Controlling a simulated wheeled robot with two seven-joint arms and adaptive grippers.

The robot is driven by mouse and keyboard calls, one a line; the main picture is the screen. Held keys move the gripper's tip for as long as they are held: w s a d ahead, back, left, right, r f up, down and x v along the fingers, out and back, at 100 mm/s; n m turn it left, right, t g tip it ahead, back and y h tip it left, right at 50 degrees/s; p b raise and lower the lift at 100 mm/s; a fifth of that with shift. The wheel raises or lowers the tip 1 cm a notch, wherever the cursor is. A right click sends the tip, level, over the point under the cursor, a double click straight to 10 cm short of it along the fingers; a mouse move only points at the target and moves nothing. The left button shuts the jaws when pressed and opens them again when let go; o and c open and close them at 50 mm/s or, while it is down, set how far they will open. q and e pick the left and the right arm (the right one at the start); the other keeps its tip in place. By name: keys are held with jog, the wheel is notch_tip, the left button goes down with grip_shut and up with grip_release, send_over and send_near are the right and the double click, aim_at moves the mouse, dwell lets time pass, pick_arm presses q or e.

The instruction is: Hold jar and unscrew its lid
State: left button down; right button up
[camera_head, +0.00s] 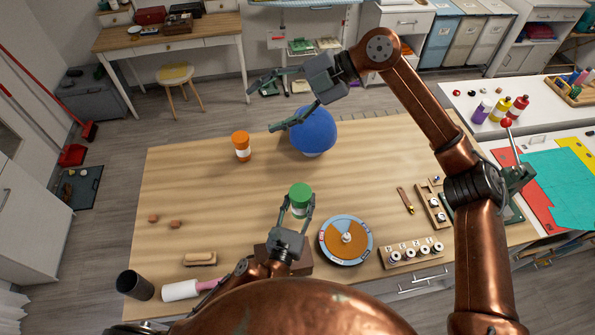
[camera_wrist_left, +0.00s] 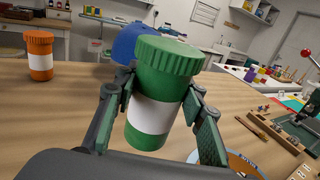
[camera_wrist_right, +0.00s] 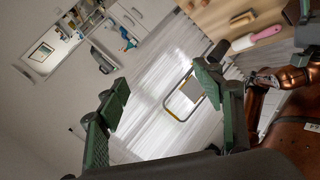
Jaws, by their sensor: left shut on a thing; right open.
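A green jar with a white label (camera_wrist_left: 152,113) and a ribbed green lid (camera_head: 300,192) is between the fingers of my left gripper (camera_head: 299,207). The left gripper is shut on the jar's body below the lid, one finger on each side. The lid is on the jar, and it also shows in the left wrist view (camera_wrist_left: 170,57). I cannot tell whether the jar's base touches the table.
The table's left middle is mostly clear.

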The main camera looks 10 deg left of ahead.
jog(key=s+f+m+h, duration=0.35)
jog(key=f+h, duration=0.25)
jog(key=f, duration=0.5)
jog(key=m+t+h, duration=0.2)
jog(key=m+h, duration=0.1)
jog(key=h, duration=0.3)
send_over(298, 192)
notch_tip(298, 192, down, 7)
jog(key=shift+a+r, duration=0.1)
jog(key=shift+f, duration=4)
jog(key=shift+c, duration=0.3)
